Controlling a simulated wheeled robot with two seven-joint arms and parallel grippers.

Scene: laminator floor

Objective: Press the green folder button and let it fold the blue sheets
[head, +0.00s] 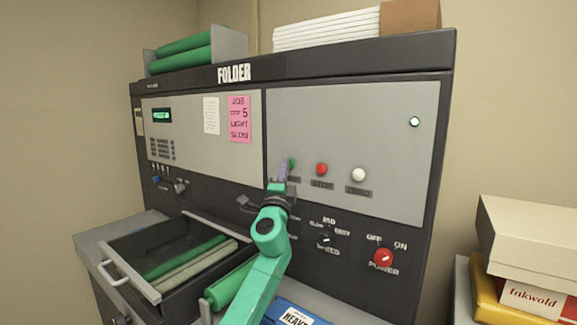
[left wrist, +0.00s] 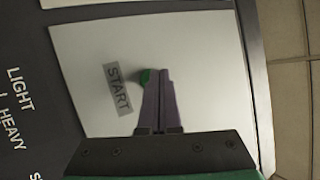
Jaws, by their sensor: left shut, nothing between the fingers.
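The green button (head: 292,163) is on the grey front panel of the folder (head: 290,72), left of a red button. In the left wrist view the green button (left wrist: 145,76) shows beside a START label, partly hidden by my fingers. My left gripper (head: 284,166) is shut and empty, its purple fingertips at the button's left edge in the head view; I cannot tell if they touch it. The fingers also show in the left wrist view (left wrist: 163,75). A blue item (head: 285,314) with a HEAVY label lies at the bottom, partly hidden by my arm. My right gripper is not in view.
A red button (head: 321,169) and white button (head: 358,174) sit right of the green one. Below are the speed knob (head: 325,240) and red power knob (head: 383,257). A pink note (head: 239,120) is on the left panel. An open drawer (head: 150,289) holds rollers. Boxes stand right.

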